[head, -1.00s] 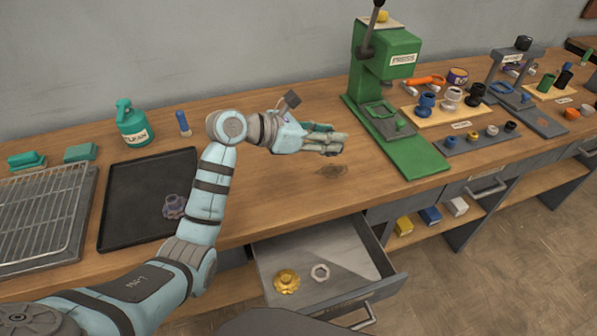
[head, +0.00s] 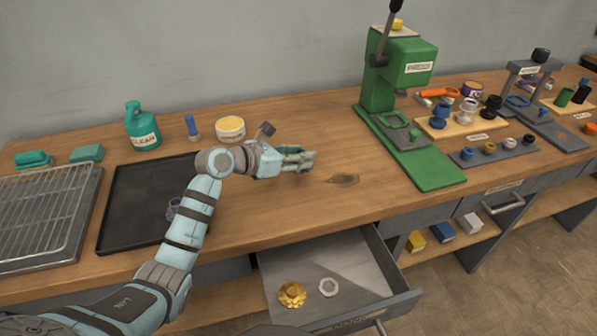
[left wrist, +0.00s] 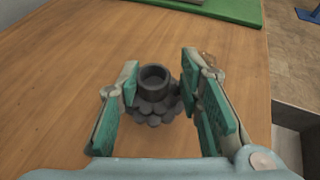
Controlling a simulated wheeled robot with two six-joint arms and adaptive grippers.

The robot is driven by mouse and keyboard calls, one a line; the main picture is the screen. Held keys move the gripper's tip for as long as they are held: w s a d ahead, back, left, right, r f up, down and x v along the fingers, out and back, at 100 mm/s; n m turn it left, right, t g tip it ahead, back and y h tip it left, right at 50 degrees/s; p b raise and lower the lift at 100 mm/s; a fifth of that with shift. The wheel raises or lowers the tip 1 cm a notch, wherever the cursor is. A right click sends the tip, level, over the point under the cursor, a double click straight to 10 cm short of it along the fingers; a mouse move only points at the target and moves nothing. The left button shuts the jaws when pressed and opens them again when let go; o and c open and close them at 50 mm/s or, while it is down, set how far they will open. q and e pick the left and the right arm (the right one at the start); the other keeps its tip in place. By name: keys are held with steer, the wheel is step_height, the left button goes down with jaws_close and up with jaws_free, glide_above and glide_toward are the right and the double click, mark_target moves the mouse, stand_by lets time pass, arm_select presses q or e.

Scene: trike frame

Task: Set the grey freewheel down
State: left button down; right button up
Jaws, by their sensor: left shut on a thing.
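The grey freewheel (left wrist: 153,95) is dark, with a round collar on top and a lobed rim below. In the left wrist view it sits upright between the two fingers of my left gripper (left wrist: 160,75), which is shut on it. In the head view my left gripper (head: 308,160) is low over the bare middle of the workbench (head: 300,205), left of the green press. My right gripper is not in view.
A black tray (head: 130,215) holds a purplish lobed part (head: 172,209), partly behind my arm. An open drawer (head: 350,265) holds a gold lobed part (head: 291,295) and a pale ring (head: 328,287). The green press (head: 405,130) stands right; a yellow-topped tub (head: 230,128) stands behind my arm.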

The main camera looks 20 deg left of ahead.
arm_select(q)
step_height(320, 180, down, 4)
steer(key=shift+f+b, duration=0.2)
steer(key=shift+b, duration=0.3)
steer(key=c, duration=1.1)
jaws_free()
steer(key=shift+s+a+r, duration=0.1)
steer(key=shift+s+r, duration=0.05)
steer(key=shift+s, duration=0.05)
steer(key=p+v, duration=0.1)
steer(key=v, duration=1)
steer(key=shift+s+a+r+p, duration=0.1)
steer(key=shift+s+a+p, duration=0.05)
steer(key=shift+s+p, duration=0.2)
steer(key=shift+w, duration=0.1)
